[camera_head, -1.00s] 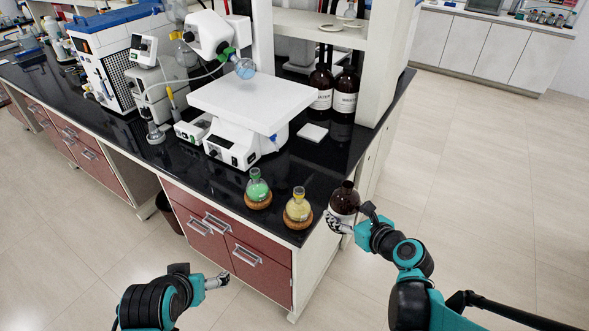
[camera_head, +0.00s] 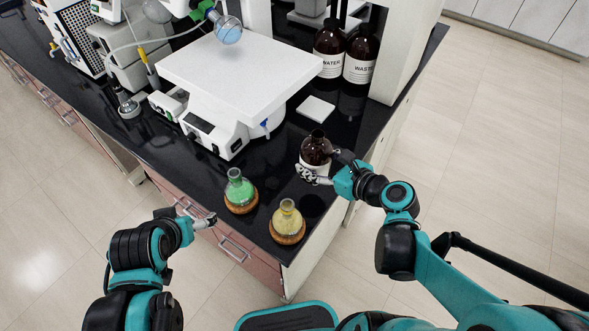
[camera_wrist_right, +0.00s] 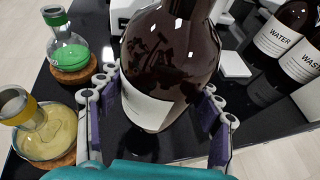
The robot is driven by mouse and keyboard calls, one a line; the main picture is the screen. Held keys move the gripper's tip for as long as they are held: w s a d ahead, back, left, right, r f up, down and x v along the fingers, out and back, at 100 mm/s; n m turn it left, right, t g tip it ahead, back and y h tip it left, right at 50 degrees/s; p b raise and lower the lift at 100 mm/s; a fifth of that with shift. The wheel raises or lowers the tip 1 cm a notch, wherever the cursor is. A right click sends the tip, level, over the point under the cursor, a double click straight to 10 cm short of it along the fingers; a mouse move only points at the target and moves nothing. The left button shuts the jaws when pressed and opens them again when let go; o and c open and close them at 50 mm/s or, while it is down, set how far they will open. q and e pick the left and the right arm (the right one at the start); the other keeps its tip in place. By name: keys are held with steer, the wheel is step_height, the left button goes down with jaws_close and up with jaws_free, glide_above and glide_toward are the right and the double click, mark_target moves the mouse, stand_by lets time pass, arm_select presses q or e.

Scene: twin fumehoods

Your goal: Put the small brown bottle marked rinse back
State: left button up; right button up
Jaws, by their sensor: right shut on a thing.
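A brown glass bottle (camera_head: 316,148) with a white label is upright over the front right part of the black bench, right of the two flasks. Its label text cannot be read. My right gripper (camera_head: 316,175) is shut on it from the front right. In the right wrist view the bottle (camera_wrist_right: 170,60) fills the middle, between the two fingers of the gripper (camera_wrist_right: 160,112). A dark round patch on the bench lies below it, so it seems raised, but the gap is unclear. My left gripper (camera_head: 205,222) is by the bench's front edge, with nothing visible in it.
A green flask (camera_head: 239,187) and a yellow flask (camera_head: 287,220) stand on cork rings near the front corner. A white square pad (camera_head: 316,108) lies behind the bottle. Larger WATER (camera_head: 329,55) and WASTE (camera_head: 361,58) bottles stand at the back. A white-topped device (camera_head: 238,75) stands left.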

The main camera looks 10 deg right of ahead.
steer(key=w+a+f+b, duration=0.1)
steer(key=w+a+f, duration=0.1)
steer(key=w+a+f+b, duration=0.1)
steer(key=w+a+f, duration=0.1)
steer(key=w, duration=0.1)
steer(key=shift+a+f+b, duration=0.1)
steer(key=shift+a+b, duration=0.15)
steer(key=shift+b, duration=0.1)
steer(key=shift+w+f+b, duration=0.1)
steer(key=shift+f+b, duration=1.15)
steer(key=shift+f, duration=0.7)
steer(key=shift+f, duration=0.2)
steer(key=o, duration=1.7)
steer(key=shift+o, duration=0.2)
steer(key=shift+r, duration=0.1)
